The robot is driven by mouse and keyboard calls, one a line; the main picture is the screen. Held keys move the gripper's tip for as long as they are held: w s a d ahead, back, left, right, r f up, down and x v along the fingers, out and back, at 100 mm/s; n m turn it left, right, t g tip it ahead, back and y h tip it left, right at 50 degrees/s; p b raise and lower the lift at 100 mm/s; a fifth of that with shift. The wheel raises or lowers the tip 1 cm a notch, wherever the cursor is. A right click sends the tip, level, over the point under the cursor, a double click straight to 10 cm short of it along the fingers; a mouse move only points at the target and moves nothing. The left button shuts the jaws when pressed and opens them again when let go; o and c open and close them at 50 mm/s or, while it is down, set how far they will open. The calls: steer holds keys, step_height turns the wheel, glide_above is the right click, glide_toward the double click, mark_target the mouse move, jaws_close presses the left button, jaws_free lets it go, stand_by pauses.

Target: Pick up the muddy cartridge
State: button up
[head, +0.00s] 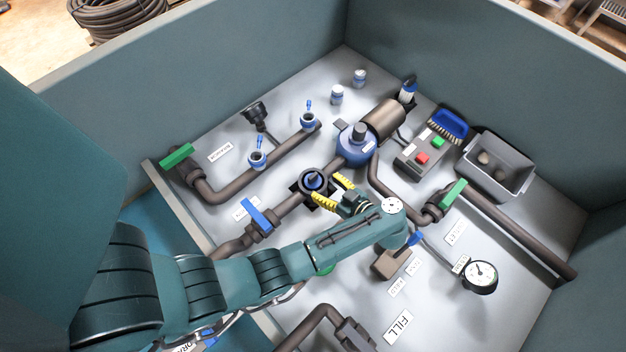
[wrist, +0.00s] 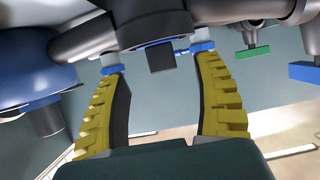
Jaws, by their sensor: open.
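My gripper (head: 324,186) has two yellow ribbed fingers. In the wrist view my gripper (wrist: 160,68) is open, with a dark square stub (wrist: 161,57) showing between the fingers. I cannot tell whether the fingers touch anything. My arm hides part of the panel below the housing.
A blue pump (head: 355,150) with a brown motor stands just behind. Pipes with green-handled valves (head: 454,194) and a blue handle (head: 257,215) surround the spot. A grey bin (head: 528,181), a brush (head: 449,125) and a gauge (head: 480,276) are at right. High walls enclose the panel.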

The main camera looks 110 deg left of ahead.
mark_target(315, 179)
steer(key=b+x, duration=0.2)
steer(key=x, duration=0.4)
steer(key=shift+s+r+b, duration=0.1)
steer(key=shift+s+b, duration=0.15)
steer(key=shift+b, duration=0.05)
steer(key=shift+w, duration=0.15)
jaws_close()
